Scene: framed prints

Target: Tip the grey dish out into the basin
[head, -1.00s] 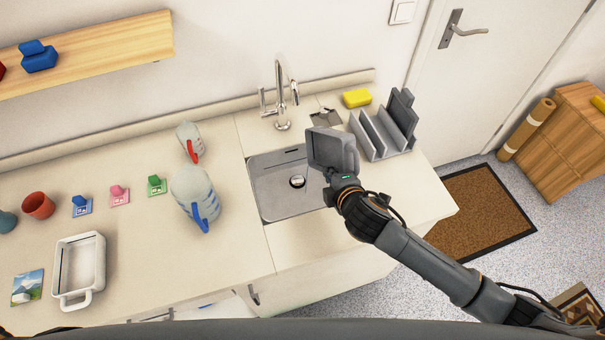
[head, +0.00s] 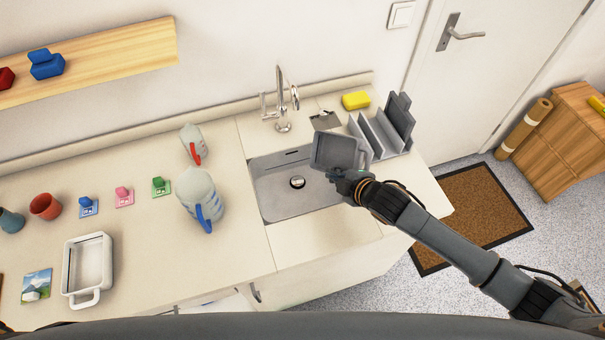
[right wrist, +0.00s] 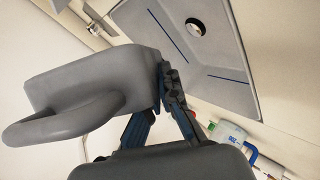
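The grey dish (head: 333,150) is held up at the right side of the basin (head: 290,203) in the head view, tilted steeply with a broad face towards the camera. In the right wrist view the dish (right wrist: 100,72) shows its smooth side and a looped handle (right wrist: 62,122). My right gripper (head: 347,178) is shut on the dish at its near end; its fingers also show in the right wrist view (right wrist: 167,92). The basin (right wrist: 225,75) lies beyond the dish there, its drain visible. I cannot see any contents in the dish or falling from it. My left gripper is not in view.
A tap (head: 281,98) stands behind the basin. A grey rack (head: 382,135) is close to the right of the dish, with a yellow sponge (head: 356,100) behind. A blue-handled jug (head: 199,198) stands left of the basin. A white tray (head: 106,268) lies further left.

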